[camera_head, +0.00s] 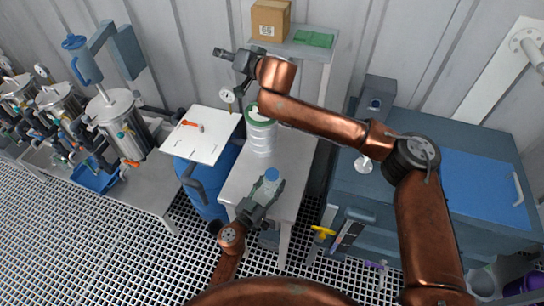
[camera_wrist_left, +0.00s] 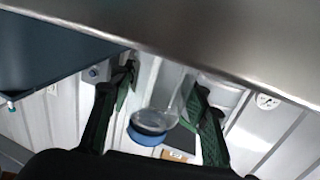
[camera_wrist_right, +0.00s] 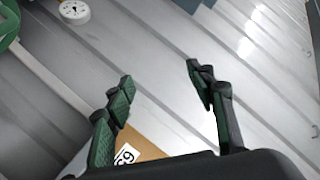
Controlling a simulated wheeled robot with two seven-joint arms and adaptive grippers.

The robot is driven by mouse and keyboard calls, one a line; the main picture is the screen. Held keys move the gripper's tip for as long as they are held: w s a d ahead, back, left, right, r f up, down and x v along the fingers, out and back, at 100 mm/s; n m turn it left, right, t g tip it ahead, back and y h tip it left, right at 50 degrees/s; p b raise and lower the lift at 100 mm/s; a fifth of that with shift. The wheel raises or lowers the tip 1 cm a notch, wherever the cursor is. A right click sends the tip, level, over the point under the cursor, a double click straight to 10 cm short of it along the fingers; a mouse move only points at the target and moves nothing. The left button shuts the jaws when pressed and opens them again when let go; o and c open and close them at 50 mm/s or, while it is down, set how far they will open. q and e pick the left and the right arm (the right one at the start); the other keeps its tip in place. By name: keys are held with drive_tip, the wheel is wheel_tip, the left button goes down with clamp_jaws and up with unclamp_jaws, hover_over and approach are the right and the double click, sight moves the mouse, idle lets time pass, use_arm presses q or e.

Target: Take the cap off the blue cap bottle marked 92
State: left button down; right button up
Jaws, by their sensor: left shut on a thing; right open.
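The blue cap bottle shows its blue cap (camera_head: 272,174) at the front of the small grey table in the head view. Its clear body (camera_wrist_left: 160,110) and the cap also show in the left wrist view, between the fingers. My left gripper (camera_head: 264,190) is shut on the bottle, with the cap on it. No number 92 can be read. Whether the bottle touches the table is unclear. My right gripper (camera_head: 224,54) is open and empty, high at the back near the wall and away from the bottle; its spread fingers show in the right wrist view (camera_wrist_right: 158,88).
A white-and-green cylinder (camera_head: 261,137) stands behind the bottle on the table (camera_head: 292,165). A white board (camera_head: 204,148) with an orange tool lies to the left, over a blue drum (camera_head: 212,192). A cardboard box (camera_head: 270,20) sits on the back shelf. A blue-topped cabinet (camera_head: 480,190) stands right.

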use_arm(q)
drive_tip(key=shift+f, duration=0.1)
use_arm(e)
drive_tip(key=s+d+f+m+g+h, duration=0.1)
drive_tip(key=d+f+m+g+h, duration=0.15)
drive_tip(key=f, duration=0.55)
drive_tip(key=m+g+h, duration=0.5)
drive_tip(key=g+h, duration=0.1)
drive_tip(key=g, duration=0.3)
hover_over(272, 173)
drive_tip(key=f, duration=1.5)
drive_tip(key=shift+w+a, duration=0.1)
drive_tip(key=shift+w, duration=0.1)
drive_tip(key=shift+s+f, duration=0.2)
drive_tip(key=shift+f, duration=0.1)
wheel_tip(272, 173, down, 8)
drive_tip(key=shift+r, duration=0.2)
drive_tip(key=shift+c, duration=0.7)
